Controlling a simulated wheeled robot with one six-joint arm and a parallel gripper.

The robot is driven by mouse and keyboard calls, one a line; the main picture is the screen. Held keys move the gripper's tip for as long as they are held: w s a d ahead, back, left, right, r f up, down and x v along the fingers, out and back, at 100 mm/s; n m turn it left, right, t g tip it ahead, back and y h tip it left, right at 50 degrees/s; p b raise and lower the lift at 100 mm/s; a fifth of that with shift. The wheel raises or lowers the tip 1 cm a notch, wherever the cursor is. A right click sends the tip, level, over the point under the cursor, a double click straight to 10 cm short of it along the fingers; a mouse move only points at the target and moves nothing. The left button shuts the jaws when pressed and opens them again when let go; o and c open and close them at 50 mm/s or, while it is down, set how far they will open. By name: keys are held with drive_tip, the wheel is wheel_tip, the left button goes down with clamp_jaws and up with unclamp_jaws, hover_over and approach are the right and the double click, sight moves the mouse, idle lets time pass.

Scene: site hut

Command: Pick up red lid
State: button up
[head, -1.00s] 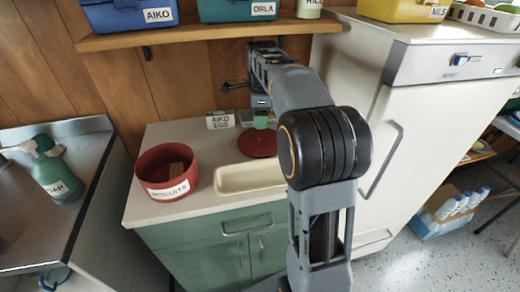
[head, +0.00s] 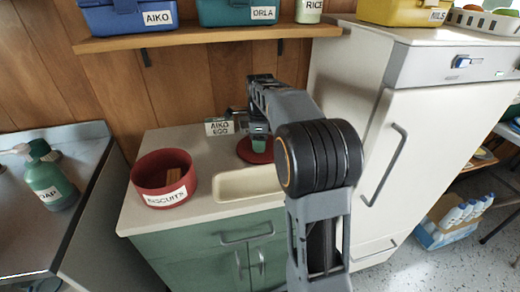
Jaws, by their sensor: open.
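The red lid (head: 247,152) lies flat on the counter, behind the cream tray and right of the red biscuit tin. My gripper (head: 259,147) points down right over the lid and hides part of it. The fingertips are small and mostly hidden, and I cannot tell whether they touch the lid. The gripper is open, with nothing seen held in it.
A red tin (head: 148,190) labelled BISCUITS stands open on the counter (head: 140,222). A cream tray (head: 225,190) lies in front of the lid. A label card (head: 219,127) reading AIKO EGG stands behind. A shelf (head: 200,38) hangs above; a white fridge (head: 420,130) stands right.

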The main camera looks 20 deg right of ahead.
clamp_jaws()
idle(0.4)
